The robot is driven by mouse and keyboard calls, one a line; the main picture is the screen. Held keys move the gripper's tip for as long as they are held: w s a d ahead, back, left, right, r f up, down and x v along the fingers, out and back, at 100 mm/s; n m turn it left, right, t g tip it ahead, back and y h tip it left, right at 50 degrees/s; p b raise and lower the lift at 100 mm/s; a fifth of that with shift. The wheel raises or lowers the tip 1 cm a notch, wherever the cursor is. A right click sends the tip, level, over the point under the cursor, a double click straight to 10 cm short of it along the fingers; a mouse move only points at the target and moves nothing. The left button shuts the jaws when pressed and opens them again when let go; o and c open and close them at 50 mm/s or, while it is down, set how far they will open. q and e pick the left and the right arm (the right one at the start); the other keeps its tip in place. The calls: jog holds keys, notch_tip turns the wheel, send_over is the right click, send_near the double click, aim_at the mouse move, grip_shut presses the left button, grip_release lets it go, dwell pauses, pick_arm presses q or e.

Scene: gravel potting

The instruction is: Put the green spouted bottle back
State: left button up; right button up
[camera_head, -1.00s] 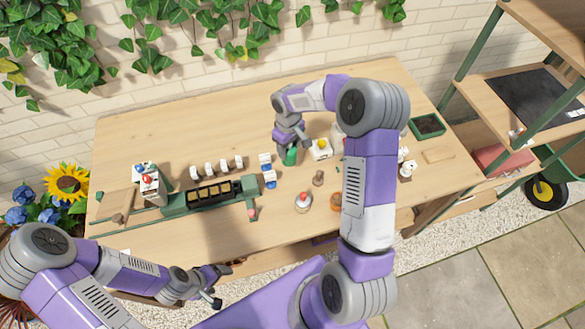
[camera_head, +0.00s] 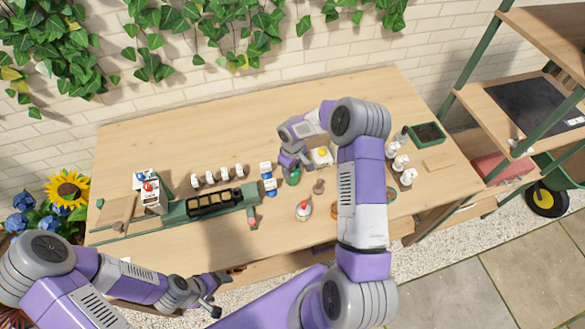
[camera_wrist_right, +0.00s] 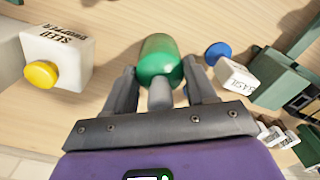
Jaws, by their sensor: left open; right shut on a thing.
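The green spouted bottle (camera_wrist_right: 157,60) is between the fingers of my right gripper (camera_wrist_right: 162,85) in the right wrist view, with its grey spout pointing toward the camera. In the head view the bottle (camera_head: 293,178) shows as a small green shape under my right gripper (camera_head: 288,168), over the middle of the table. My right gripper is shut on it. I cannot tell whether the bottle touches the table. My left gripper (camera_head: 214,293) is open and empty, low in front of the table's front edge.
A white seed dropper box (camera_wrist_right: 55,57) with a yellow knob stands beside the bottle. On its other side is a white block with a blue knob (camera_wrist_right: 217,52). A red-topped bottle (camera_head: 303,211) and a small brown object (camera_head: 319,186) stand nearby. The back of the table (camera_head: 210,125) is clear.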

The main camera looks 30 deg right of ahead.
jog(key=shift+f, duration=0.1)
jog(key=o, duration=0.9)
jog(key=shift+r, duration=0.25)
notch_tip(320, 180, up, 12)
jog(key=shift+f, duration=0.1)
